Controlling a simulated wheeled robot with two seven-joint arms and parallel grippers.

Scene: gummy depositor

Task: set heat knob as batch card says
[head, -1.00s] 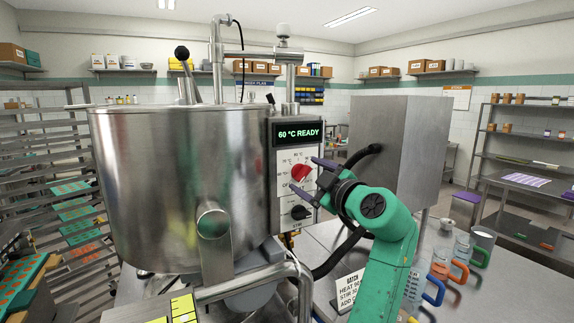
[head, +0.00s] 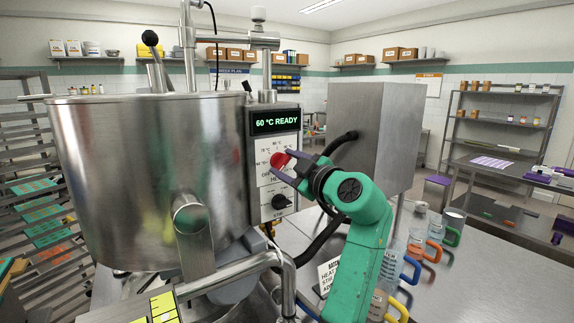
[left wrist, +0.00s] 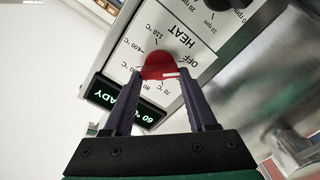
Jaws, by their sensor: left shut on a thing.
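The red heat knob (head: 281,159) sits on the white control panel beside the steel kettle (head: 150,175). My left gripper (head: 283,164) has its purple fingers on either side of the knob and is shut on it. In the left wrist view the knob (left wrist: 159,64) is between the fingertips, its white mark pointing right, below OFF; a finger hides the label there. The display (head: 277,122) reads 60 °C READY. The batch card (head: 327,275) stands on the table, partly behind my arm; its numbers are not readable. My right gripper is not in view.
A black stir knob (head: 282,202) is just below the heat knob. Several jugs with coloured handles, one blue (head: 411,270), stand right of my arm. A dark hose (head: 318,240) curves behind my arm. The steel table (head: 480,265) is clear at right.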

